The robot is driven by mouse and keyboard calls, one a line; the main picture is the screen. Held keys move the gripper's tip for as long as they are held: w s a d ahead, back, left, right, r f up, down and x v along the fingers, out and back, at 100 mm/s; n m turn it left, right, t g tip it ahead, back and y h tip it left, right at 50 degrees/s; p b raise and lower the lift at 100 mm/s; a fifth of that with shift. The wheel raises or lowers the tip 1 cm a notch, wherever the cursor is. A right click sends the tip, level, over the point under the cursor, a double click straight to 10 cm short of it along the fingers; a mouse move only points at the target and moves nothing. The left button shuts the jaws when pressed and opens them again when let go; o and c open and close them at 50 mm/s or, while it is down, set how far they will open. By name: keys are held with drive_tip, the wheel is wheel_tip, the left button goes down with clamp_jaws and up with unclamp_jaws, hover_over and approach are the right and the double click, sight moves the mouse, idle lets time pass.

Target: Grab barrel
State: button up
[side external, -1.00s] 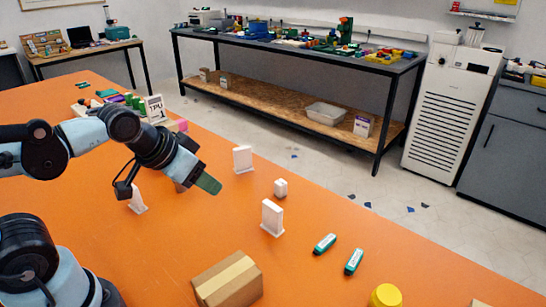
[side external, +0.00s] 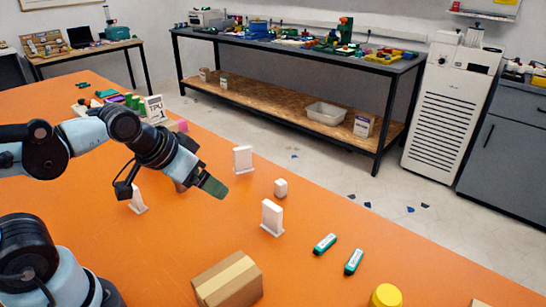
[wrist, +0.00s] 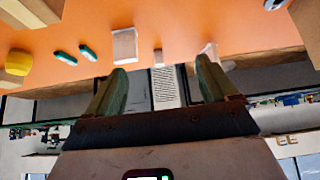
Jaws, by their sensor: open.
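No thing here is plainly marked as the barrel. The most barrel-like one is a yellow round object (side external: 385,296), partly cut off at the bottom edge of the side view; it also shows at the left edge of the wrist view (wrist: 18,62). My gripper (side external: 213,187) is above the orange table, far to the upper left of the yellow object in the side view. In the wrist view my gripper (wrist: 162,72) has its two green fingers wide apart with nothing held between them.
One stand (side external: 243,159) is just beyond my gripper. Open table lies between the stands and the box.

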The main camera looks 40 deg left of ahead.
drive_tip(key=w+d+r+n+g+h, duration=0.1)
drive_tip(key=w+d+r, duration=0.1)
drive_tip(key=w+d, duration=0.35)
drive_tip(key=w+d+r+n+g+h, duration=0.1)
drive_tip(key=w+d+r+n+g, duration=0.1)
drive_tip(key=d, duration=0.6)
drive_tip(key=n+g, duration=0.3)
approach(386, 295)
drive_tip(key=x, duration=0.6)
drive_tip(key=shift+w+a+f, duration=0.1)
drive_tip(key=shift+a+f, duration=0.1)
drive_tip(key=shift+a, duration=0.1)
drive_tip(key=shift+d+x, duration=0.15)
drive_tip(key=shift+x, duration=1.15)
drive_tip(key=shift+d+x, duration=0.15)
drive_tip(key=shift+x, duration=1.15)
drive_tip(key=shift+r, duration=0.1)
